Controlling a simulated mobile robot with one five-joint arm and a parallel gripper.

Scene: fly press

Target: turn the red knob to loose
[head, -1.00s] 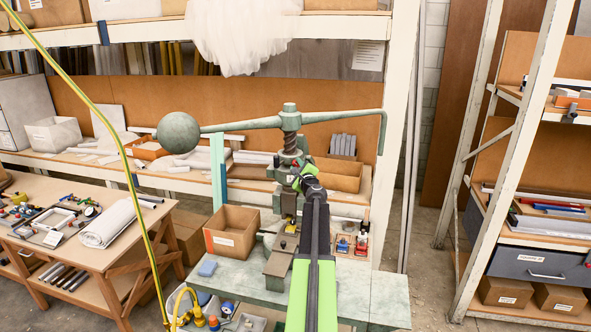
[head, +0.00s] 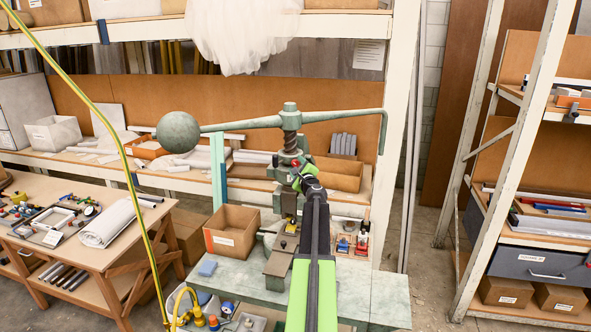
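The fly press (head: 291,113) stands on a grey-green bench, with a long arm across its top and a round ball weight (head: 178,132) at the arm's left end. A small red knob (head: 296,163) shows on the press just below the screw, partly hidden by my gripper. My gripper (head: 300,173) is right at the knob, at the far end of my green and black arm. The fingers are small and partly hidden by the arm, so I cannot tell whether they are closed on the knob.
A cardboard box (head: 231,232) stands left of the press on the bench (head: 237,275). Small red and blue items (head: 352,243) lie in a tray to the right. A yellow-green hose (head: 110,123) crosses the left side. A side table (head: 90,252) holds tools.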

